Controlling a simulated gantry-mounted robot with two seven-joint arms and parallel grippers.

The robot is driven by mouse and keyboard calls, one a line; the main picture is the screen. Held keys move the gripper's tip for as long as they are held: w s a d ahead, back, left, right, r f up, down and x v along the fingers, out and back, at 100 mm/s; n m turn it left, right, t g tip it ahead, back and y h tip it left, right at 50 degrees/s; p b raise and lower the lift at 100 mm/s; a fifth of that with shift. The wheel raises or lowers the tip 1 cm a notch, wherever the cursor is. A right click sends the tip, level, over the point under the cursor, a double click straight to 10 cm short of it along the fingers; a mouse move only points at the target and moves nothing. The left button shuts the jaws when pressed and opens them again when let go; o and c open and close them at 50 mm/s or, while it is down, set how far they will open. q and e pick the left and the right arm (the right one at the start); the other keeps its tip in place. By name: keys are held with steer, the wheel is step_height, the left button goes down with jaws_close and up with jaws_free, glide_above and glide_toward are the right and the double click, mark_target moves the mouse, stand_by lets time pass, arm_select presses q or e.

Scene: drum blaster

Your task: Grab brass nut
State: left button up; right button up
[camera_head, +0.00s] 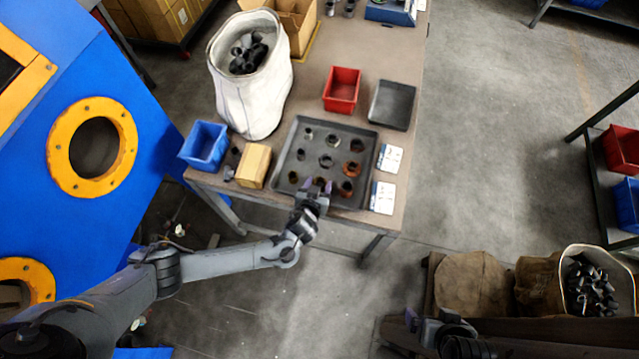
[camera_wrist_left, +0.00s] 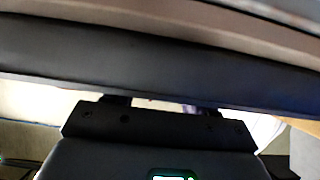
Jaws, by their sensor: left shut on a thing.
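A dark tray (camera_head: 291,150) on the table holds several small metal parts in rows, some grey and some copper or brass coloured. My left gripper (camera_head: 318,186) is at the tray's near edge, shut on a brass nut (camera_head: 321,182) in the near row, which the fingers partly hide. Another copper-brown part (camera_head: 346,188) sits just right of it. In the left wrist view a dark band crosses the picture, and the fingertips and nut are hidden. My right gripper (camera_head: 427,318) is at the bottom, away from the table, its fingers apart and empty.
A blue bin (camera_head: 205,145) and a cardboard box (camera_head: 253,166) stand left of the tray. A white sack (camera_head: 250,100) stands behind them. A red bin (camera_head: 342,90) and an empty dark tray (camera_head: 392,105) are behind. White cards (camera_head: 383,197) lie at right.

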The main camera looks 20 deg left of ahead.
arm_select(q)
steer(key=shift+c, duration=0.9)
steer(key=shift+r, duration=0.15)
